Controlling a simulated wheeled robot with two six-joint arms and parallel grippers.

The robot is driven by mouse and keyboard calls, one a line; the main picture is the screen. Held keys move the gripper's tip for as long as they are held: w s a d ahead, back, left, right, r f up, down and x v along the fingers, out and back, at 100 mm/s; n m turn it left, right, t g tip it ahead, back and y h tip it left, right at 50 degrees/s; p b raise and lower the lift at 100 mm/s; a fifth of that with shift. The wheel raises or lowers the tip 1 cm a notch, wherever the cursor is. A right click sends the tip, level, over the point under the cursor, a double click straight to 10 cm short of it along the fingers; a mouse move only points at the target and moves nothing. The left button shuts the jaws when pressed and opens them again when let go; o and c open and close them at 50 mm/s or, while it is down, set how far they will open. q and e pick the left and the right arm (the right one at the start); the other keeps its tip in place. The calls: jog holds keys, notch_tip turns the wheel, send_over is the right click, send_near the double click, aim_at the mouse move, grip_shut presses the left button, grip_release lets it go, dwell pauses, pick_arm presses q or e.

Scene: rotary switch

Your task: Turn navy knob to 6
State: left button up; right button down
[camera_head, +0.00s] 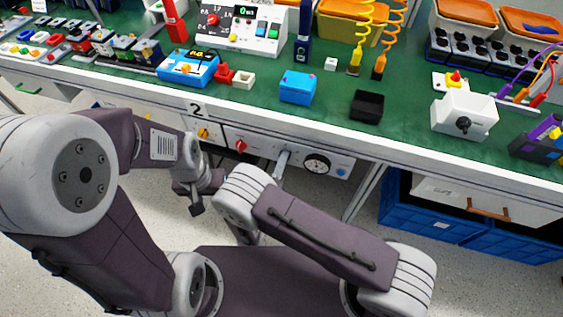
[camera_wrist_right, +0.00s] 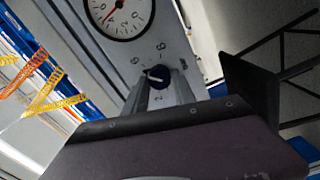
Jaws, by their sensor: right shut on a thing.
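The navy knob (camera_wrist_right: 158,77) shows in the right wrist view, with a pale pointer mark toward the left of the picture. Small printed numbers ring it; the exact number at the pointer cannot be read surely. My right gripper (camera_wrist_right: 164,92) has its grey fingers shut on the knob, one on each side. In the head view the right gripper (camera_head: 283,158) reaches the white panel (camera_head: 267,157) under the bench edge, left of the dial, and hides the knob. My left gripper (camera_head: 196,202) hangs below the panel, away from the knob; its jaw opening cannot be made out.
A round dial (camera_head: 317,163) sits beside the knob; a red knob (camera_head: 240,146), an orange knob (camera_head: 203,133) and a light-blue knob (camera_head: 341,172) share the panel. The green bench top (camera_head: 330,95) above carries many boxes. Blue crates (camera_head: 408,211) stand below right.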

jog(key=shift+m, duration=1.5)
jog(key=c, duration=1)
grip_release()
jog(key=shift+c, duration=0.2)
